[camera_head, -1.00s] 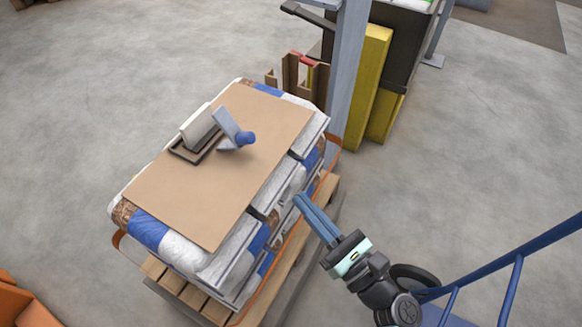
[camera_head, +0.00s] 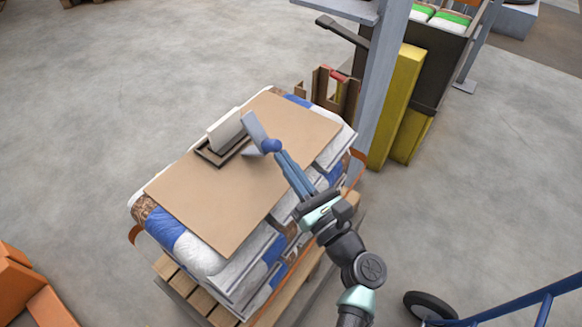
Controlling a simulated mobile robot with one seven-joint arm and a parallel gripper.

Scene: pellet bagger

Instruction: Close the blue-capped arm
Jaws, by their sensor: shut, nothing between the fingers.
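The blue-capped arm (camera_head: 254,131) is a light grey lever with a round blue cap (camera_head: 271,146) at its end. It stands tilted up from a small dark-framed device (camera_head: 209,155) with a pale block (camera_head: 226,130), on a cardboard sheet (camera_head: 225,208). My gripper (camera_head: 279,156) has long blue-grey fingers, shut and empty. Its tips are at the blue cap in the picture, on the lower right side. I cannot tell whether they touch it.
The cardboard lies on stacked blue and white bags (camera_head: 205,262) on a wooden pallet (camera_head: 190,292). A grey post (camera_head: 383,95) and yellow panels (camera_head: 396,105) stand behind at the right. A blue-framed cart (camera_head: 500,313) is at lower right. Open floor lies at the left.

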